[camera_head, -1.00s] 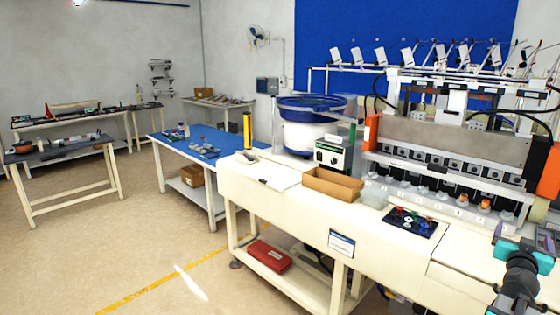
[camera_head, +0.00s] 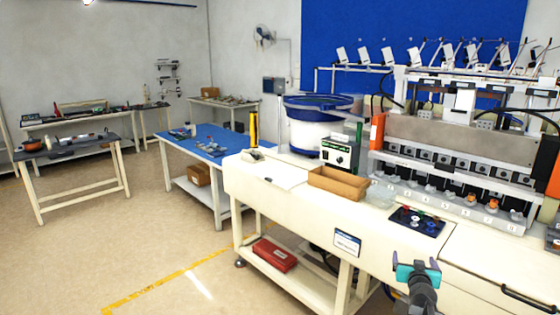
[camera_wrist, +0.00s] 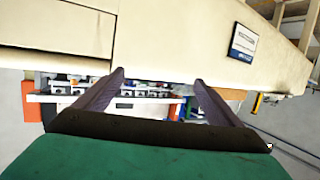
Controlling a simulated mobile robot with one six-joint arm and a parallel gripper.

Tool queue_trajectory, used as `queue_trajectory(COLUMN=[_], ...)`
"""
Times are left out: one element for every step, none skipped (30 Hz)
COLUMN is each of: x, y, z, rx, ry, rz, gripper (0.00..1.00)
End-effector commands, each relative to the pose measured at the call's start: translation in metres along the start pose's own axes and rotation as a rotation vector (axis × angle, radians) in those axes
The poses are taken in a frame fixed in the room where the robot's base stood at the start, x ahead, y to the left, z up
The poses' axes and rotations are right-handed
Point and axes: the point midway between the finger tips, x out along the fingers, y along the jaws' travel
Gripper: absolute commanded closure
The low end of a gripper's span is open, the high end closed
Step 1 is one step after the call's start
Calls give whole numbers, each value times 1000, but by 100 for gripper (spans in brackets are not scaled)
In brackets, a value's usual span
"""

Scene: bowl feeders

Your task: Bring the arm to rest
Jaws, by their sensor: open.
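My arm shows at the lower right of the head view, with its teal part (camera_head: 405,272) in front of the cream workbench's front side (camera_head: 290,213). In the wrist view my gripper (camera_wrist: 158,80) is open, its two dark purple fingers spread wide. Nothing is held between them. Beyond the fingers, the wrist view shows the bench front upside down, with the blue-and-white label (camera_wrist: 242,42). The fingers look apart from the bench. The exact gap cannot be told.
On the bench stand a bowl feeder (camera_head: 312,135), a brown open box (camera_head: 338,184), a dark button panel (camera_head: 417,222) and a multi-station machine (camera_head: 460,145). A blue-topped table (camera_head: 205,146) stands behind. A red box (camera_head: 275,254) lies on the lower shelf. Floor at left is clear.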

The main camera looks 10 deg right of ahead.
Motion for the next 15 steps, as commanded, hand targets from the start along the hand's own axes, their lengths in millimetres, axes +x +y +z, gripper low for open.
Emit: queue_trajectory(x=[1, 2, 2, 1, 0, -1, -2, -4, -6, -9, -11, -15, -19, -22, -27], y=[-23, -34, -50, -62, -74, -89, -100, -111, -126, -137, -148, -162, -172, -182, -196], z=[18, 27, 40, 49, 59, 72, 81, 91, 104, 114, 125, 138, 149, 160, 173], rx=[-13, -20, -31, -39, -46, -55, -63, -72, -82, -90, -99, -110, -117, -124, -136], ry=[-24, -38, -57, -71, -87, -106, -121, -137, -158, -174, -191, -212, -230, -247, -270], rz=[-32, -49, -72, -89, -108, -131, -149, -166, -191, -209, -227, -250, -269, -286, -310], gripper=[11, 11, 11, 11, 11, 11, 11, 11, 11, 11, 11, 11, 11, 11, 11])
